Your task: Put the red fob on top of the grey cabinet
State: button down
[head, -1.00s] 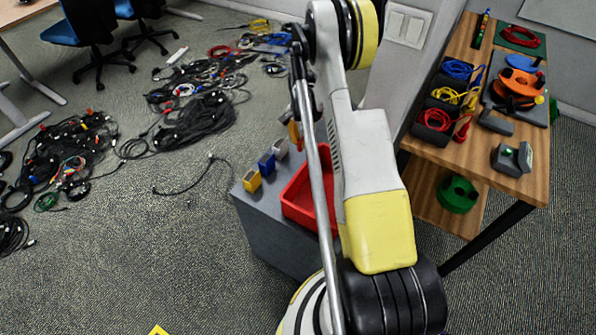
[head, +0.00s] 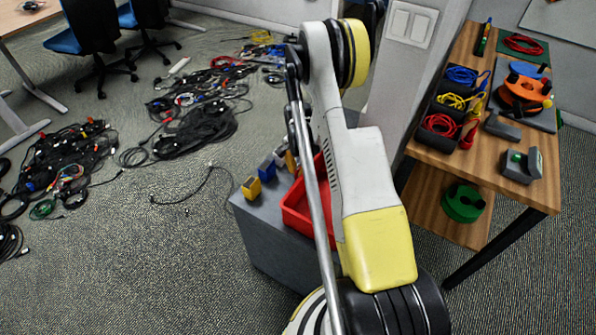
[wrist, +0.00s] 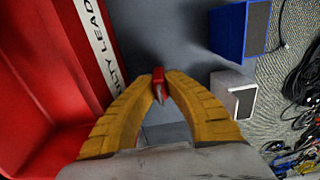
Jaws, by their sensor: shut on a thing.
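My gripper (wrist: 158,92) has ribbed yellow fingers closed around the small red fob (wrist: 158,76), which shows at their tips in the wrist view. The fob is over the grey top of the cabinet (wrist: 181,30), between the red tray and the small boxes. I cannot tell whether it touches the surface. In the head view the grey cabinet (head: 270,235) stands low at the centre, partly behind my arm. There my gripper is mostly hidden by the arm, and the fob cannot be made out.
A red tray (head: 293,214) with a white label sits on the cabinet. A wooden table (head: 478,175) stands right. Cables (head: 200,130) litter the floor at left.

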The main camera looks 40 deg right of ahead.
jog(key=c, duration=1.5)
grip_release()
jog(key=shift+c, duration=0.2)
notch_tip(320, 180, up, 12)
jog(key=p, duration=0.5)
notch_tip(320, 180, up, 13)
jog(key=n+t, duration=0.2)
jog(key=n, duration=0.1)
send_over(298, 169)
jog(key=a, duration=0.7)
jog(key=s+a+r+n+t, duration=0.1)
jog(key=s+a+r+n, duration=0.25)
jog(key=a+r, duration=0.45)
jog(key=s+a+r+n+t, duration=0.2)
jog(key=s+a+r+n, duration=0.2)
jog(key=s, duration=0.3)
jog(key=s+a+r+n+t, duration=0.2)
jog(key=s+a+r+n, duration=0.1)
jog(key=s+a, duration=0.4)
jog(key=shift+r+n, duration=0.35)
